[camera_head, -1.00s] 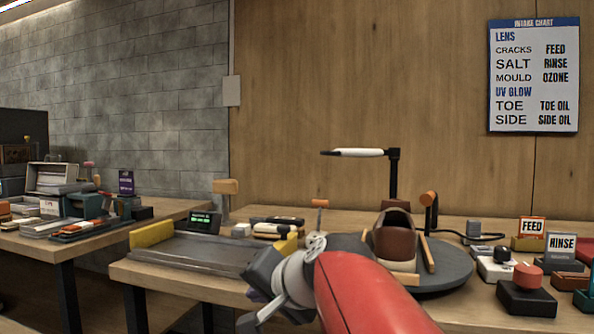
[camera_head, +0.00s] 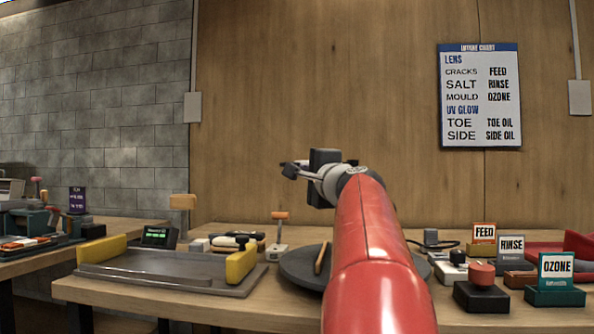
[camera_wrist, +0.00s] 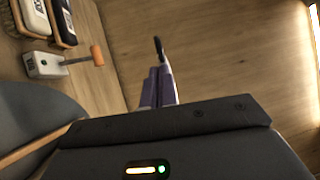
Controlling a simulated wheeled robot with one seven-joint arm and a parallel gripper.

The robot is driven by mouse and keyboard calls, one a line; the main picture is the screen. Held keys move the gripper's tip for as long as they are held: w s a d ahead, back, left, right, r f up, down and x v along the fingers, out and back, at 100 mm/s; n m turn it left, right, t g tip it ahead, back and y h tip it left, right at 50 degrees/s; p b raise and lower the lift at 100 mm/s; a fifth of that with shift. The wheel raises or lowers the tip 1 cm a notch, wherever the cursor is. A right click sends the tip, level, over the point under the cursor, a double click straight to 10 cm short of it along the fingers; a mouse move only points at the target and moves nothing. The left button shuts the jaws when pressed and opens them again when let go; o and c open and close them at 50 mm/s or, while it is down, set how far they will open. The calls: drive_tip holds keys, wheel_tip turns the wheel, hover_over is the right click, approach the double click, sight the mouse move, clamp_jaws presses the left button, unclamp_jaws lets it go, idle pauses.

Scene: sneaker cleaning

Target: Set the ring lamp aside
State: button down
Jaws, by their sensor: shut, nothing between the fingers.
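My gripper (camera_head: 291,169) is raised above the back of the workbench, in front of the wood wall. Its purple fingers (camera_wrist: 157,88) show close together in the wrist view, with nothing seen between them. A thin dark piece (camera_wrist: 158,48) shows just past the fingertips; I cannot tell what it is. The ring lamp cannot be made out now; my red arm and gripper cover the area where its post stood. The brown shoe is also hidden behind my arm. The round grey turntable (camera_head: 298,266) shows partly left of my arm.
An orange-handled lever block (camera_head: 279,234) stands left of the turntable, with brushes (camera_head: 236,241) beside it. A grey tray with yellow ends (camera_head: 165,275) is at the left. FEED (camera_head: 484,234), RINSE (camera_head: 511,246) and OZONE (camera_head: 557,268) stations and a red-knobbed block (camera_head: 481,285) fill the right.

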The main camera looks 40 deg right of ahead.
drive_tip(key=p+x, duration=0.2)
drive_tip(key=x, duration=0.5)
drive_tip(key=shift+w, duration=0.2)
